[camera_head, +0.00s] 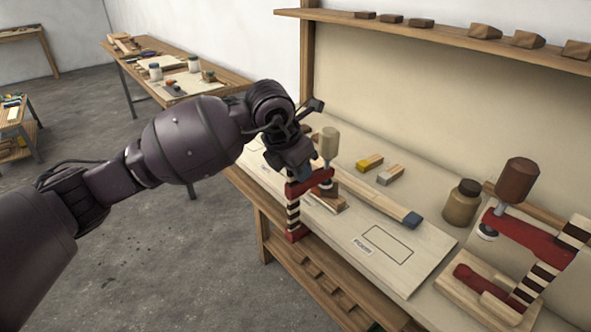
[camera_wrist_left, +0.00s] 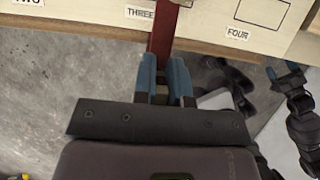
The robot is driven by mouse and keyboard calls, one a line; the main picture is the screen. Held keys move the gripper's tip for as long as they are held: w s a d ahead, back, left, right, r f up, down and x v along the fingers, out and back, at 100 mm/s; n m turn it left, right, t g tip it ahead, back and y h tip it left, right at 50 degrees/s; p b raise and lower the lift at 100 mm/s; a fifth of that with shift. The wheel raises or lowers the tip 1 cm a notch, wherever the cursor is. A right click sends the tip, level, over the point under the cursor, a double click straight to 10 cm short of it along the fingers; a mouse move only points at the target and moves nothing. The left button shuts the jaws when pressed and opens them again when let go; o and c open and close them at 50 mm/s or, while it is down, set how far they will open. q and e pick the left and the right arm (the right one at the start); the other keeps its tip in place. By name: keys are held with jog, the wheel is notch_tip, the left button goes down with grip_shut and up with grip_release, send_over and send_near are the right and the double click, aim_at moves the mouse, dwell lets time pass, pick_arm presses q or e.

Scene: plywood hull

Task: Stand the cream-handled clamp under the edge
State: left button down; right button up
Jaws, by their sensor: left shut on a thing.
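The cream-handled clamp (camera_head: 328,146) stands upright at the bench's front edge in the head view, cream handle on top. It has a red upper arm, a dark-and-cream striped bar and a red lower end near the edge. My left gripper (camera_head: 291,168) is shut on it from the front. In the left wrist view its blue fingers (camera_wrist_left: 164,78) close around a red part of the clamp (camera_wrist_left: 162,32). The pale board (camera_head: 415,262) lies along the bench edge; contact with the clamp is unclear. My right gripper (camera_wrist_left: 282,72) shows open and empty in the left wrist view.
A brown-handled clamp (camera_head: 518,180) rests on a wooden stand at right, beside a jar (camera_head: 461,203). A blue-ended wooden strip (camera_head: 388,204) and small yellow-ended (camera_head: 370,162) and grey-ended (camera_head: 390,175) blocks lie behind. Labels THREE (camera_wrist_left: 140,13) and FOUR (camera_wrist_left: 237,34) mark the board.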

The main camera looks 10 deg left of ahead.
pick_arm(q)
jog(key=shift+w+d, duration=0.4)
jog(key=shift+w, duration=0.15)
jog(key=shift+r, duration=0.1)
dwell(0.5)
jog(key=c, duration=1.1)
grip_release()
